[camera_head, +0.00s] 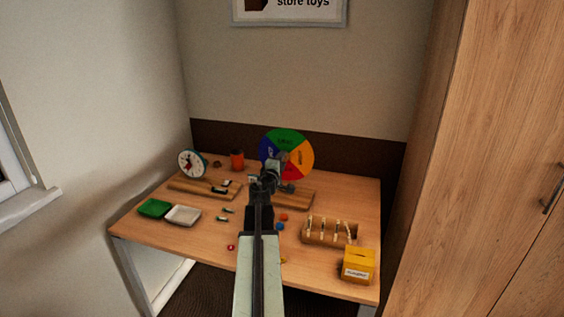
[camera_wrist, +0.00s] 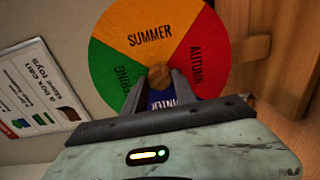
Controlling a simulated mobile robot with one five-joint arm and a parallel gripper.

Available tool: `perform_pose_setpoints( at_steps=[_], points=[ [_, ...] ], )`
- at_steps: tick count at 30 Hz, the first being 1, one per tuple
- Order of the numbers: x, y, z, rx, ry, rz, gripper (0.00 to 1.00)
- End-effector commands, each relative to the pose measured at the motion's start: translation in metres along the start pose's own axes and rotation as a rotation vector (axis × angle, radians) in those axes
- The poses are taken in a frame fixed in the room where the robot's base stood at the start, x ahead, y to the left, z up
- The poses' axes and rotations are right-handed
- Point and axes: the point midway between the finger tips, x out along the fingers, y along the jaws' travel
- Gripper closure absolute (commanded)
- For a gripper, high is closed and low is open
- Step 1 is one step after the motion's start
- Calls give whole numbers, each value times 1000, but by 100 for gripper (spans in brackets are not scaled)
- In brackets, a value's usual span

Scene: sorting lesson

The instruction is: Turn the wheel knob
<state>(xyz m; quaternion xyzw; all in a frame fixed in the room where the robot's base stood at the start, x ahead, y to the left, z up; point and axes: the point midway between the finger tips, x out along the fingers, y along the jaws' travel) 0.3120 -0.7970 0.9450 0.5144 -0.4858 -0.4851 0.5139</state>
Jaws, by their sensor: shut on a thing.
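The season wheel (camera_head: 298,147) stands upright on a wooden base (camera_head: 300,198) near the back of the table, with green, yellow, red and blue sectors. In the head view my gripper (camera_head: 277,160) hides the wheel's centre.
On the table (camera_head: 210,238) are a clock (camera_head: 192,163), an orange cup (camera_head: 237,160), a green tray (camera_head: 153,208), a white tray (camera_head: 183,215), a slotted wooden rack (camera_head: 318,235) and a yellow box (camera_head: 358,267). Small pieces lie mid-table. A tall wooden cabinet (camera_head: 480,150) stands at right.

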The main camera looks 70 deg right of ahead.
Motion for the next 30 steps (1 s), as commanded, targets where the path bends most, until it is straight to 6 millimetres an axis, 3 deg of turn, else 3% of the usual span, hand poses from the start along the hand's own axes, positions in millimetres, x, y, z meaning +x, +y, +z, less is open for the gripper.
perform_pose_setpoints(
  at_steps=[1, 2, 3, 4, 16, 27, 30],
  points=[
    [1, 1, 0, -3, 1, 1, 100],
    [1, 1, 0, -4, 1, 1, 61],
    [1, 1, 0, -3, 1, 1, 50],
    [1, 1, 0, -3, 1, 1, 45],
    [-6, 0, 0, -2, 1, 0, 45],
    [-72, 0, 1, -2, 2, 0, 45],
    [-78, 0, 1, -2, 0, 0, 45]
  ],
)
